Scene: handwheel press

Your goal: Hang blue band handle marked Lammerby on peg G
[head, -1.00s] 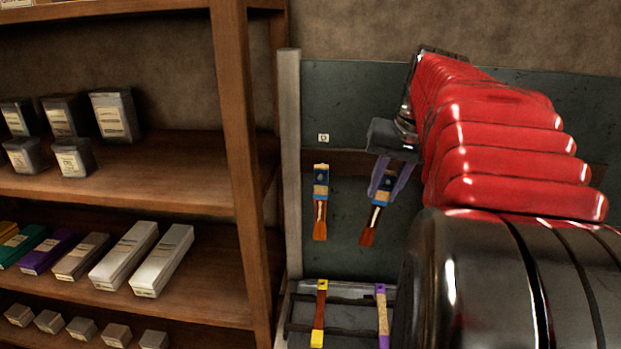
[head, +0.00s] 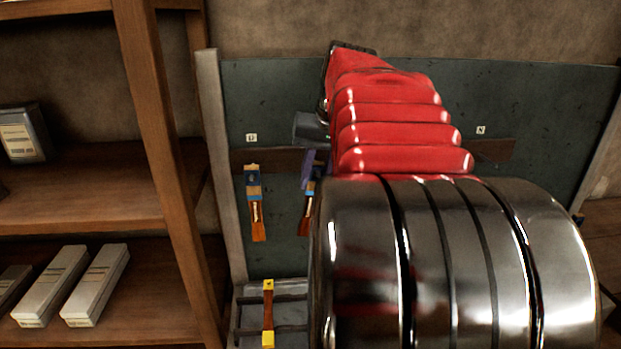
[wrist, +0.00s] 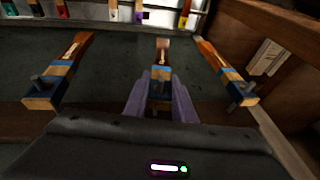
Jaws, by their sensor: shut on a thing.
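My gripper (wrist: 160,105) is shut on a blue band handle (wrist: 161,73) with an orange-brown end; no name on it is legible. In the head view the held handle (head: 305,222) hangs tilted from my gripper (head: 311,172), partly hidden by my arm. A similar blue band handle (head: 254,205) hangs on the board to its left; it is at the right in the wrist view (wrist: 225,68). Another blue band handle (wrist: 62,70) hangs on a peg at the wrist view's left. White peg labels (head: 251,138) (head: 480,129) are too small to read surely.
A wooden shelf (head: 160,150) with boxes stands left of the dark board (head: 540,110). A rack (head: 245,315) below the board holds a yellow-banded handle (head: 268,315).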

